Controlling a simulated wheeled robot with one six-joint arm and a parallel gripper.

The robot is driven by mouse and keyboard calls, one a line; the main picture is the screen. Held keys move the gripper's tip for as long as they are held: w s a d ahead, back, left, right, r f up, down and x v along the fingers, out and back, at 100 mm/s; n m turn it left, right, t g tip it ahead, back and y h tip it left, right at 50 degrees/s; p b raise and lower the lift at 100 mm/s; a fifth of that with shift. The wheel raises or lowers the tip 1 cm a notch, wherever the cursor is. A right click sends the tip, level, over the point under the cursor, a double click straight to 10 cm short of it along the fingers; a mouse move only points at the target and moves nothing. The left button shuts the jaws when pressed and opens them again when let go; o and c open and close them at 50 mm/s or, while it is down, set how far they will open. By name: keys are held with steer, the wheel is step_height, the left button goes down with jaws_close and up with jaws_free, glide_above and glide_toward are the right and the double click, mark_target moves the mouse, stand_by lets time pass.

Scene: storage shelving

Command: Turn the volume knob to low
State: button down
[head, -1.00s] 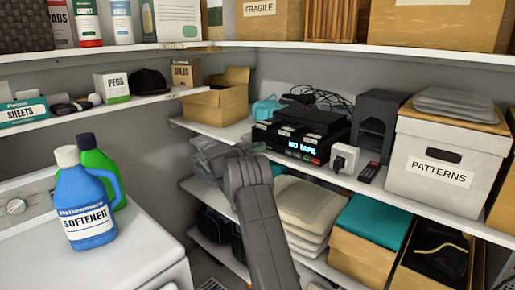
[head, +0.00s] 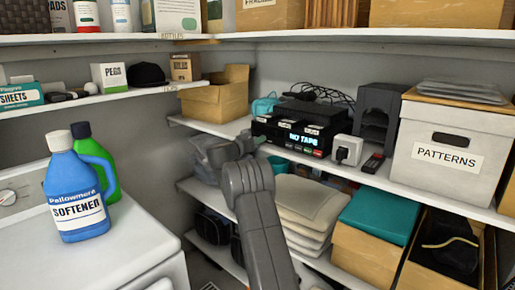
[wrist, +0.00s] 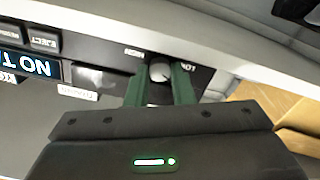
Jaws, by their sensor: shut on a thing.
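The black tape player (head: 286,120) stands on the middle shelf in the head view, with "NO TAPE" lit on its front. In the wrist view its front (wrist: 105,50) shows upside down. The small round grey volume knob (wrist: 159,70) sits between labels that seem to read "HIGH" and "LOW"; its pointer is too small to tell. My gripper (wrist: 158,84) has its two green fingers on either side of the knob, shut on it. In the head view my gripper (head: 256,139) is at the left end of the player's front and the knob is hidden.
A white "PATTERNS" box (head: 446,158) stands further right. An open cardboard box (head: 215,103) is to the left. Folded cushions (head: 302,207) lie on the shelf below.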

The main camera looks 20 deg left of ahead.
stand_by(0.3)
steer(key=c, duration=1.3)
jaws_free()
steer(key=shift+o, duration=0.2)
steer(key=b+v, duration=0.3)
steer(key=v, duration=1.1)
steer(key=shift+b, duration=0.3)
steer(key=shift+r, duration=0.1)
